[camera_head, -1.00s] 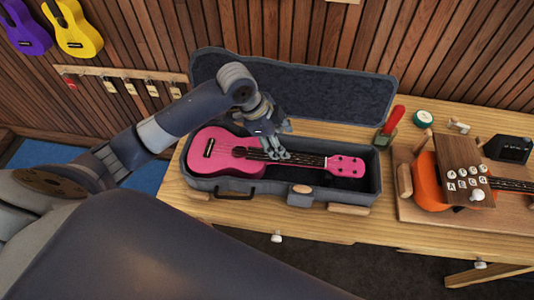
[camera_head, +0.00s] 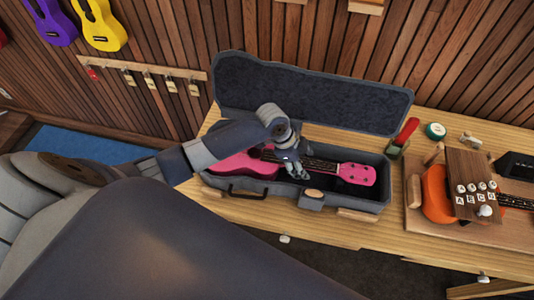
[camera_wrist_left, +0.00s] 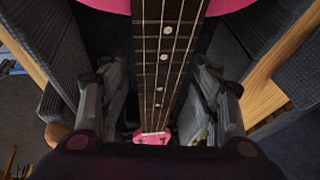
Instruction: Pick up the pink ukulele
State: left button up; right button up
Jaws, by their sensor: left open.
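The pink ukulele (camera_head: 238,164) lies in an open grey case (camera_head: 372,196) on the wooden bench, its pink headstock (camera_head: 357,174) to the right. My left gripper (camera_head: 297,174) is over the neck beside the body and hides part of both. In the left wrist view the dark fretted neck (camera_wrist_left: 166,75) runs between the two open fingers of the left gripper (camera_wrist_left: 160,112), with a gap on each side. I cannot tell how deep the fingers reach. My right gripper is not in view.
The raised case lid (camera_head: 310,95) stands behind the ukulele. To the right are a red-handled tool (camera_head: 407,131), a green roll (camera_head: 435,131) and an orange ukulele (camera_head: 436,195) under a wooden block. Purple and yellow ukuleles (camera_head: 98,25) hang on the wall.

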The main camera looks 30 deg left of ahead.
pick_arm(q)
grip_shut()
